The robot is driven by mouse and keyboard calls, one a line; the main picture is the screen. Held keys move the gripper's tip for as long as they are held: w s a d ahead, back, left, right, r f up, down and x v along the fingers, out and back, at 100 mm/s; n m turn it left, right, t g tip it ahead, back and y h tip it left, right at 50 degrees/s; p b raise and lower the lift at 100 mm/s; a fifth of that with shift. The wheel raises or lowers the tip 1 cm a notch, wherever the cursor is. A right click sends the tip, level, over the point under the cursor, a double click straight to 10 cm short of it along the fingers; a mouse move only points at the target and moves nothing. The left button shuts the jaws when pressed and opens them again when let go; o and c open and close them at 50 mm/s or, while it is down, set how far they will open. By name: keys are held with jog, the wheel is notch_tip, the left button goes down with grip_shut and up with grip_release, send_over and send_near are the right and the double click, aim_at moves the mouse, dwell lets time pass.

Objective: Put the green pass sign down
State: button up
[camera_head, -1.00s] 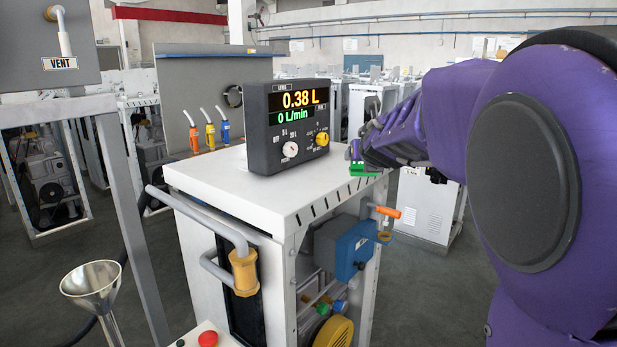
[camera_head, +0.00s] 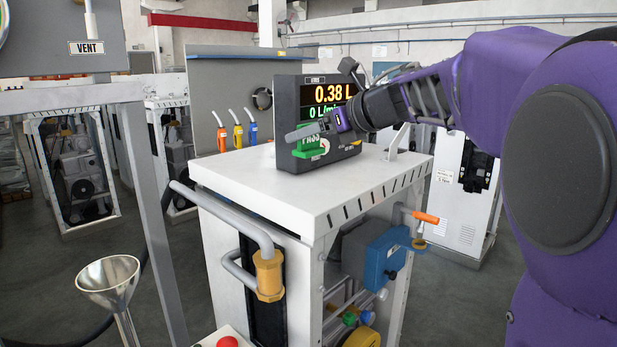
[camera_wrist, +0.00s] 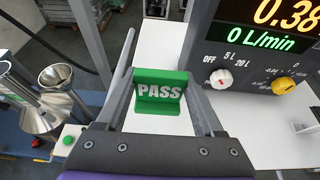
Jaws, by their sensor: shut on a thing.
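The green pass sign (camera_wrist: 160,90) is an L-shaped plate with white PASS lettering. It sits between the two fingers of my gripper (camera_wrist: 160,75) in the wrist view, and the fingers are shut on it. In the head view the sign (camera_head: 308,153) shows in front of the lower part of the dark display unit, with my gripper (camera_head: 312,136) at it. White cabinet top lies under and around the sign; whether the sign touches it I cannot tell. The display unit (camera_head: 288,105) reads 0.38 L and 0 L/min, partly hidden by my gripper.
The white cabinet top (camera_head: 250,180) is clear at its front and left. Three nozzles with orange, yellow and blue handles (camera_head: 238,135) stand behind it. A metal funnel (camera_head: 108,280) is at the lower left. A grey pipe handle (camera_head: 235,220) sticks out of the cabinet's side.

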notch_tip(320, 180, down, 8)
jog(key=shift+f+b, duration=0.1)
jog(key=shift+b, duration=0.9)
jog(key=shift+d+f, duration=0.1)
jog(key=shift+f, duration=0.05)
jog(key=o, duration=1.4)
jog(key=shift+r, duration=0.2)
